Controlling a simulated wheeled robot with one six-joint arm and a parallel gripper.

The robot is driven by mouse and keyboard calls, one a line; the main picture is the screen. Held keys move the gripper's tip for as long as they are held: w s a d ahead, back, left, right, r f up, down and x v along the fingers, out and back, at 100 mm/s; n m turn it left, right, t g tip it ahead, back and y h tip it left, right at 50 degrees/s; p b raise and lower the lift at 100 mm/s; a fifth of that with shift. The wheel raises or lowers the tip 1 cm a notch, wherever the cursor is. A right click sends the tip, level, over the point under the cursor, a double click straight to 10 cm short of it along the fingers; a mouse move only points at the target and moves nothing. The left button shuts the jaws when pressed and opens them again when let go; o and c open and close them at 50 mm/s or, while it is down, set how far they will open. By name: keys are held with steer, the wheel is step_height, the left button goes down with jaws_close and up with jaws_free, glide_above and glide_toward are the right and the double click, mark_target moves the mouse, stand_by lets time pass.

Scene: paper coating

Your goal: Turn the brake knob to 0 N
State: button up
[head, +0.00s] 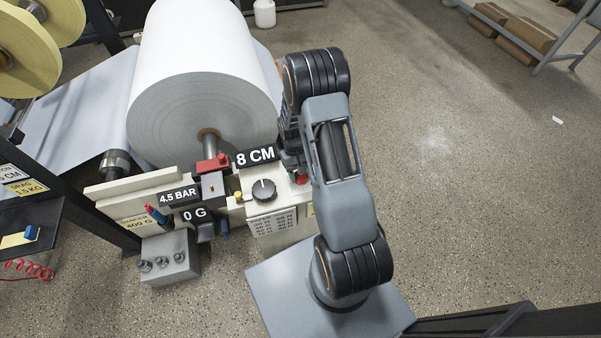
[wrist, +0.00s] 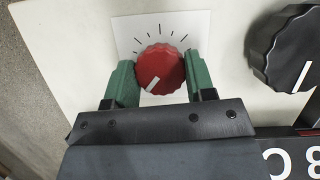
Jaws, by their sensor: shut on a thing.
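My gripper (wrist: 158,82) is shut on a red knob (wrist: 163,66), one green finger on each side. The knob sits on a white dial plate (wrist: 197,25) with black tick marks; its white pointer line points down-left in the wrist view. A black knob (head: 264,190) with a white pointer is on the same beige panel, above a table of N values. It is partly cut off in the wrist view (wrist: 288,50). I see no label naming either knob as the brake.
A large white paper roll (head: 205,85) stands behind the panel. Signs read 8 CM (head: 255,156), 4.5 BAR (head: 178,196) and 0 G (head: 194,215). A metal block with small knobs (head: 170,258) is at lower left. The floor to the right is open.

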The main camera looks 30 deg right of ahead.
steer(key=n+h, duration=0.1)
steer(key=n, duration=0.3)
steer(key=shift+a+n+h, duration=0.1)
steer(key=shift+n+h, duration=0.2)
steer(key=shift+h, duration=0.1)
steer(key=shift+n+t+h+p, duration=0.4)
steer(key=shift+n+h, duration=0.1)
steer(key=shift+n, duration=1.3)
steer(key=o, duration=0.9)
steer(key=p+v, duration=0.1)
steer(key=v, duration=1.2)
steer(key=shift+a+r+p, duration=0.2)
steer(key=shift+r+p, duration=0.15)
steer(key=shift+p, duration=0.05)
